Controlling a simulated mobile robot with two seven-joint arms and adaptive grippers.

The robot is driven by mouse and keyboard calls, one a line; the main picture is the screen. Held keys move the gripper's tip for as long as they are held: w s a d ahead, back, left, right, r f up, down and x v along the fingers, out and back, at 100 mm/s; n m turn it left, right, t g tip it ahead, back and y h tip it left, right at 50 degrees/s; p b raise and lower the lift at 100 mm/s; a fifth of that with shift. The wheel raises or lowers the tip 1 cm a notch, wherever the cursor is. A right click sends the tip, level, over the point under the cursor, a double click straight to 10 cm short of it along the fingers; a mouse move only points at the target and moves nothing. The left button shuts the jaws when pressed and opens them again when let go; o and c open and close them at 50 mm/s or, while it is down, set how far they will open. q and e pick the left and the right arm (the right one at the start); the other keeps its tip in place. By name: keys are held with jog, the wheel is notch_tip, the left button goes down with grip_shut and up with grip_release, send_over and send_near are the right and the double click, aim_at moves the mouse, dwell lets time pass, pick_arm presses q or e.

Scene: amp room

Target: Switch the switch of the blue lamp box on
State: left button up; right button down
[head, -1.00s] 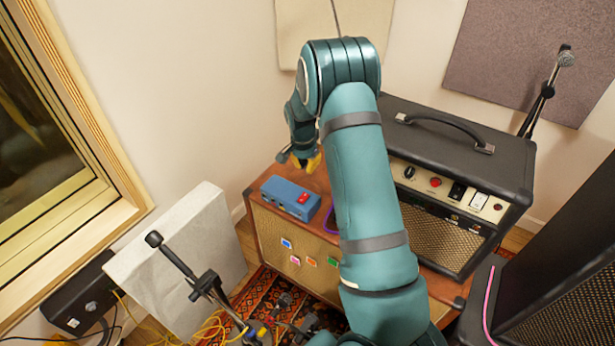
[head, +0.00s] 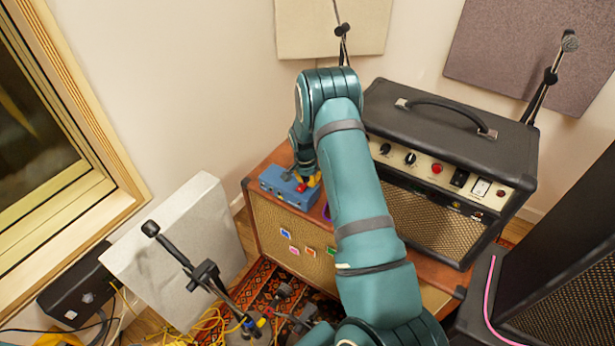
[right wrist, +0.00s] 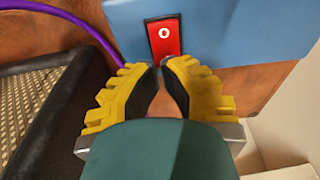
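The blue lamp box (head: 278,183) sits on top of the brown wooden speaker cabinet, near its left end. Its red rocker switch (head: 301,187) shows beside my right gripper (head: 309,181), whose yellow fingers are at the box. In the right wrist view the blue box (right wrist: 235,30) fills the top, and the red switch (right wrist: 165,42) bears a white O. My right gripper (right wrist: 160,68) is shut there with nothing between its fingers; its tips are at the switch's near end. I cannot tell whether they touch it.
A black amplifier (head: 450,125) stands right of the box on the cabinet (head: 285,235). A purple cable (right wrist: 85,30) lies close by the box. A microphone stand (head: 205,275) and yellow cables (head: 205,330) are at the lower left. A white panel (head: 185,235) stands left of the cabinet.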

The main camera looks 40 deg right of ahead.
jog(key=shift+f+b, duration=0.45)
jog(key=shift+b, duration=0.1)
pick_arm(q)
jog(key=shift+w+f, duration=0.1)
jog(key=shift+f, duration=0.35)
jog(key=shift+r, duration=0.1)
pick_arm(e)
jog(key=shift+r, duration=0.2)
pick_arm(q)
jog(key=shift+r+p, duration=0.35)
jog(key=shift+p, duration=0.15)
pick_arm(e)
jog(key=shift+r, duration=0.7)
